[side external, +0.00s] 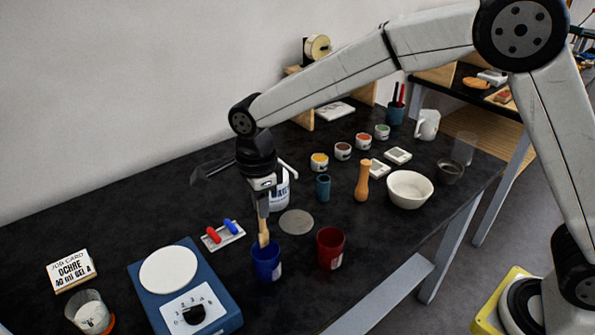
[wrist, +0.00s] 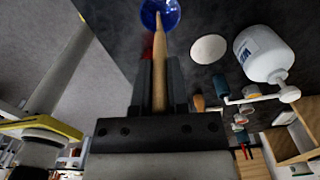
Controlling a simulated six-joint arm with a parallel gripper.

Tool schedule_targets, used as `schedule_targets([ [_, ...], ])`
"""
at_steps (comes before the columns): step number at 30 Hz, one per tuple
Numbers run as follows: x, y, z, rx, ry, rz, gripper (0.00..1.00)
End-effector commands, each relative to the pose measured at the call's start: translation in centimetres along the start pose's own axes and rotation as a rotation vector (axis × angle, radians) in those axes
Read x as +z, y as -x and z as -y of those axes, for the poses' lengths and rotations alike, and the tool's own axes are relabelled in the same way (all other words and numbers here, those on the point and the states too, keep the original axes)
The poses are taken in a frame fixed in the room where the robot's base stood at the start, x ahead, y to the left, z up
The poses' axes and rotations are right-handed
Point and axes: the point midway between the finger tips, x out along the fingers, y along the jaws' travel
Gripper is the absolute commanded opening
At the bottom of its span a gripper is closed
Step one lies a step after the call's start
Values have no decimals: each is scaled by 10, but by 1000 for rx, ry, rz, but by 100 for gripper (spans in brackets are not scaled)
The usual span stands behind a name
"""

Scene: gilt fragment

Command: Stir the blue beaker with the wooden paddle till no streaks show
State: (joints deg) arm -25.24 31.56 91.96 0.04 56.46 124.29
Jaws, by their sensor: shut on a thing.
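The blue beaker (side external: 267,262) stands on the black table, left of a red beaker (side external: 330,248). My gripper (side external: 262,208) is above the blue beaker, pointing down, and is shut on the wooden paddle (side external: 264,233). The paddle's lower end is inside the blue beaker's mouth. In the wrist view the paddle (wrist: 158,68) runs from between the fingers (wrist: 158,85) to the blue beaker (wrist: 160,12) at the top edge. The beaker's contents and any streaks are too small to make out.
A blue scale (side external: 185,290) stands left of the beaker. A white bottle (wrist: 263,54) stands behind my gripper. A grey disc (side external: 296,222), a teal cylinder (side external: 323,187), a wooden pestle (side external: 362,181) and a white bowl (side external: 409,189) are to the right. A small tray (side external: 223,238) holds red and blue pieces.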

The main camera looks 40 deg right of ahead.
Motion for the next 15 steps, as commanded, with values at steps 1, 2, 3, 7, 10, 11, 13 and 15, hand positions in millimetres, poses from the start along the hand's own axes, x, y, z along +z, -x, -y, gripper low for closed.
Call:
schedule_targets([
  [1,0,0,0,0,0,0,0],
  [2,0,0,0,0,0,0,0],
  [3,0,0,0,0,0,0,0],
  [7,0,2,0,-1,0,0,0],
  [10,0,7,0,-2,0,1,0],
  [11,0,9,0,-2,0,1,0],
  [13,0,13,0,-1,0,0,0],
  [15,0,18,0,-1,0,1,0],
])
